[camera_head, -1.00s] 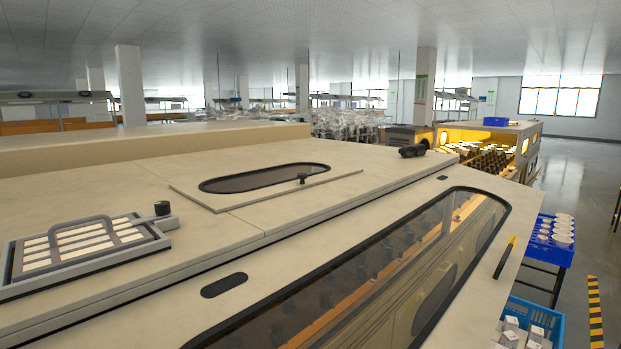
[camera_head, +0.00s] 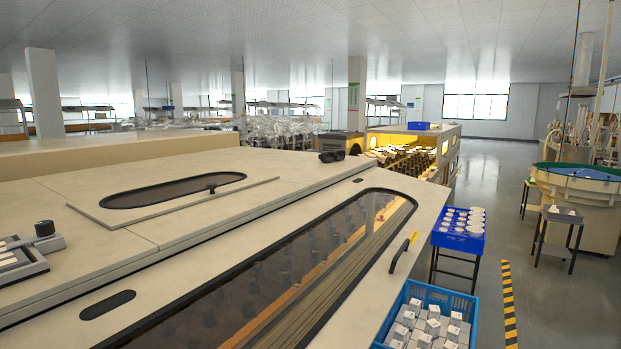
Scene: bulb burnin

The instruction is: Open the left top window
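A large beige machine housing (camera_head: 85,252) fills the lower left of the head view. On its flat top is an oval dark window (camera_head: 172,190) in a raised panel (camera_head: 120,219), with a small black knob (camera_head: 211,188) at its near right edge. The panel lies flat on the top.
Blue crates with white parts (camera_head: 459,228) (camera_head: 431,318) stand right of the machine. A lit machine (camera_head: 412,148) is behind. A round green-topped station (camera_head: 584,177) is at far right. Grey floor (camera_head: 500,215) is open between, with a striped floor line (camera_head: 509,303).

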